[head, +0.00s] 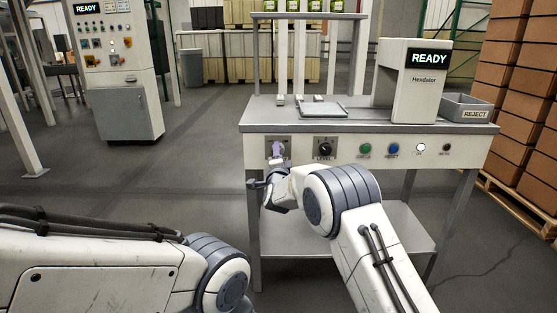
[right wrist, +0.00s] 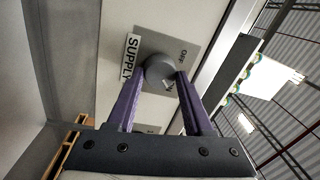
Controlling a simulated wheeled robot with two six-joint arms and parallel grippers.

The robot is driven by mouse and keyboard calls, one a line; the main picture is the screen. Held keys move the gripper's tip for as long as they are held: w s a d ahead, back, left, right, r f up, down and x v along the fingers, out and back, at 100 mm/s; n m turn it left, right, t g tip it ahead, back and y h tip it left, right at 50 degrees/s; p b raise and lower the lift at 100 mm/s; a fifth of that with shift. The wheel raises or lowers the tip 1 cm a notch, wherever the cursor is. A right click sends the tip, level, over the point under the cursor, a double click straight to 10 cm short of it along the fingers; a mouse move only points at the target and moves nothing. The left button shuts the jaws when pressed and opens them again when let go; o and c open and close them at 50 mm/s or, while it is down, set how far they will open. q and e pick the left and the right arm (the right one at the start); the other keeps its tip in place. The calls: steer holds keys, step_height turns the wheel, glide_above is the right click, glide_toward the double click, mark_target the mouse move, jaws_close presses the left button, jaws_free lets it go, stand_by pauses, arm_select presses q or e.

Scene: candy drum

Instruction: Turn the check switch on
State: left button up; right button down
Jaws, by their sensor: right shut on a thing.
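My right gripper (head: 277,148) is at the left end of the bench's front panel. In the right wrist view its purple fingers (right wrist: 157,80) are closed on a round grey knob (right wrist: 160,67). The knob sits on a grey plate marked OFF and ON, beside a label reading SUPPLY (right wrist: 131,56). I see no label reading CHECK. The knob's pointer direction is unclear. My left arm crosses the lower left of the head view; its gripper is out of view.
Right of the knob are a black LEVEL dial (head: 325,149), a green button (head: 365,149), a blue button (head: 392,149), a white lamp (head: 420,147) and a small dark control (head: 446,148). A READY display unit (head: 416,90) and a REJECT bin (head: 467,107) stand on the bench.

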steer(key=shift+d, duration=0.15)
stand_by(0.4)
steer(key=shift+c, duration=1.5)
jaws_free()
steer(key=s+p, duration=0.1)
steer(key=s, duration=0.9)
steer(key=shift+s+f, duration=0.2)
steer(key=shift+f, duration=0.2)
